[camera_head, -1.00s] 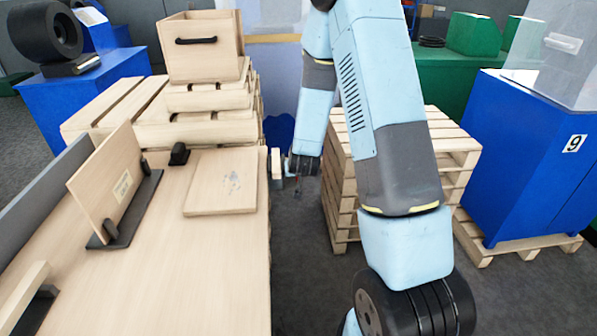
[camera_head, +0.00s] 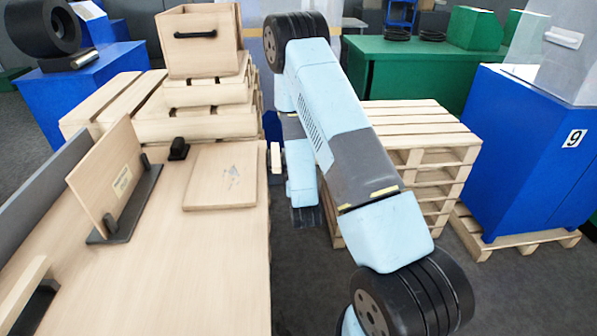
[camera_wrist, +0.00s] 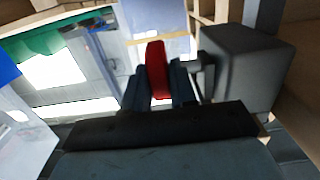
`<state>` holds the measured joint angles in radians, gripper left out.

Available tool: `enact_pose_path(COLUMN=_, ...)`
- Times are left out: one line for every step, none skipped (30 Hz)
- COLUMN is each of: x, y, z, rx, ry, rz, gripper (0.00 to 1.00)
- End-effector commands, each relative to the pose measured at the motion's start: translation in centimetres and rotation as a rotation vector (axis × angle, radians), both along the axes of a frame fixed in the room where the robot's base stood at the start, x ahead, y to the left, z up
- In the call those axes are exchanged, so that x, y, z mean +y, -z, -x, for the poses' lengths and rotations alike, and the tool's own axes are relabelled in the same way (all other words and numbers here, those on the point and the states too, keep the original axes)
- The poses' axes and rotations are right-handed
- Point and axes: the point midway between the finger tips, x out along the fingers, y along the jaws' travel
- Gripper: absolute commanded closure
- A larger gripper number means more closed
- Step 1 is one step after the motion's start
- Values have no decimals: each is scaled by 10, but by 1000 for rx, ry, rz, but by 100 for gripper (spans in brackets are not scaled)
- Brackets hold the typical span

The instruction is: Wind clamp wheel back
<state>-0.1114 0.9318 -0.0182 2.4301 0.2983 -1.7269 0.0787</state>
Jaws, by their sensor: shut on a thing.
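In the wrist view, my gripper (camera_wrist: 158,85) has its two dark fingers shut on a red piece (camera_wrist: 156,62), which stands up between the fingertips. A dark grey block (camera_wrist: 245,68) sits just right of the fingers, with a short dark stub facing them. The red piece looks like a grip of the clamp wheel, but I cannot make out a whole wheel. In the head view, my arm reaches down beside the right edge of the wooden workbench (camera_head: 150,270), and my fingers are hidden. A small pale wooden piece (camera_head: 276,158) projects at that bench edge.
A flat wooden board (camera_head: 222,180) and an upright panel in a black holder (camera_head: 125,215) stand on the bench. Stacked pallets (camera_head: 425,135) stand close right of my arm, with a blue cabinet (camera_head: 520,150) beyond. Dark floor (camera_head: 310,290) is free between bench and pallets.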

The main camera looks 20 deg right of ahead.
Motion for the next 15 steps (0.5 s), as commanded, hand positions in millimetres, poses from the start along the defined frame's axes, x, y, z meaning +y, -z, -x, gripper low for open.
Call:
enact_pose_path(x=2, y=5, z=1, rx=-23, ry=-4, rz=7, gripper=100)
enact_pose_path(x=2, y=5, z=1, rx=-42, ry=-4, rz=10, gripper=100)
enact_pose_path(x=2, y=6, z=1, rx=-65, ry=-5, rz=15, gripper=100)
enact_pose_path(x=2, y=6, z=1, rx=-83, ry=-5, rz=19, gripper=100)
enact_pose_path(x=2, y=6, z=1, rx=-99, ry=-3, rz=22, gripper=100)
enact_pose_path(x=2, y=7, z=1, rx=-118, ry=-4, rz=25, gripper=100)
enact_pose_path(x=2, y=7, z=1, rx=-133, ry=-4, rz=28, gripper=100)
enact_pose_path(x=2, y=7, z=1, rx=-147, ry=-5, rz=31, gripper=100)
enact_pose_path(x=2, y=7, z=1, rx=-163, ry=-4, rz=34, gripper=100)
enact_pose_path(x=1, y=7, z=1, rx=-172, ry=-3, rz=36, gripper=100)
enact_pose_path(x=1, y=8, z=1, rx=-182, ry=-3, rz=38, gripper=100)
enact_pose_path(x=1, y=7, z=1, rx=-195, ry=-3, rz=40, gripper=100)
enact_pose_path(x=1, y=8, z=1, rx=-202, ry=-3, rz=41, gripper=100)
enact_pose_path(x=2, y=8, z=1, rx=-209, ry=-3, rz=42, gripper=100)
enact_pose_path(x=1, y=8, z=1, rx=-217, ry=-3, rz=43, gripper=100)
